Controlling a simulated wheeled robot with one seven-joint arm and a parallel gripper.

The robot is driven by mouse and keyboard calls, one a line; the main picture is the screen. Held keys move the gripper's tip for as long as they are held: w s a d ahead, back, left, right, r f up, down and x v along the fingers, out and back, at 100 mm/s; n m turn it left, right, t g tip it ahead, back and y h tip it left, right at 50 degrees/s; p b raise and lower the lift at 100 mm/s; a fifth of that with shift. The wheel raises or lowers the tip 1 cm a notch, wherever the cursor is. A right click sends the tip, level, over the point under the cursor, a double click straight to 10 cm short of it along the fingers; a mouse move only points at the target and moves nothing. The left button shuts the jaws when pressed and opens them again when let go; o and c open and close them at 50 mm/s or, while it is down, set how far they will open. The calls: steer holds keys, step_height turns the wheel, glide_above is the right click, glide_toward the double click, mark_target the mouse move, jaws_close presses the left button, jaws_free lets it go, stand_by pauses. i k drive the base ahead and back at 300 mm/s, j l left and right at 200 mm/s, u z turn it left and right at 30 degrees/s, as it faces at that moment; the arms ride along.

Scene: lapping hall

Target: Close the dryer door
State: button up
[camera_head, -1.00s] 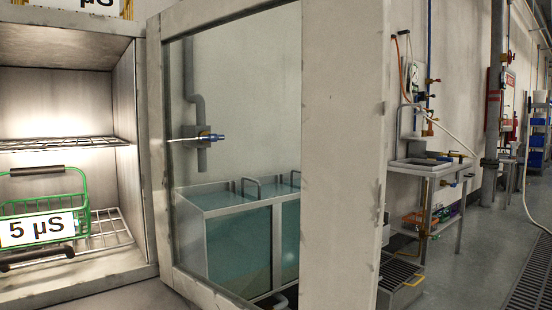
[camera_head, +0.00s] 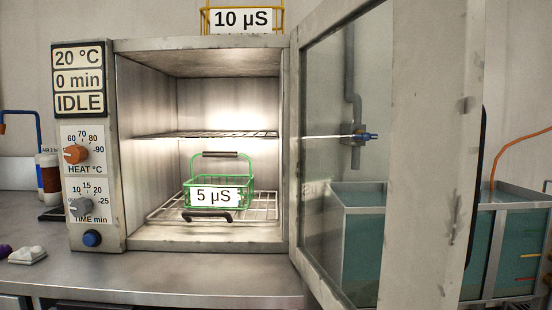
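The dryer (camera_head: 130,235) stands on a metal bench, with its lit chamber open to the front. Its door (camera_head: 427,150) is hinged on the right side and stands wide open, swung out toward me. The door has a pale frame and a glass window (camera_head: 330,110). A green wire basket (camera_head: 233,190) labelled "5 µS" sits on the lower wire shelf (camera_head: 262,210) inside the dryer. The upper wire shelf (camera_head: 205,135) is empty. The panel (camera_head: 84,80) reads 20 °C, 0 min, IDLE. My gripper is not in view.
A yellow rack labelled "10 µS" (camera_head: 241,20) sits on top of the dryer. Tanks of greenish liquid (camera_head: 510,240) stand behind and right of the door. A brown and white bottle (camera_head: 48,178) and a small white object (camera_head: 28,256) are on the bench at left.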

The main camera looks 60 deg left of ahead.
mark_target(438, 123)
steer(key=i+u, duration=0.15)
steer(key=u, duration=0.3)
steer(key=i+u, duration=0.1)
steer(key=u, duration=0.3)
steer(key=i+u, duration=0.1)
steer(key=u, duration=0.35)
steer(key=i+l+u, duration=0.1)
steer(key=u, duration=0.35)
steer(key=i+l+u, duration=0.1)
steer(key=u, duration=0.35)
steer(key=l+u, duration=0.4)
steer(key=i+l+u, duration=0.2)
steer(key=u, duration=0.3)
steer(key=i+l+u, duration=0.15)
steer(key=l+u, duration=0.35)
steer(key=j, duration=0.05)
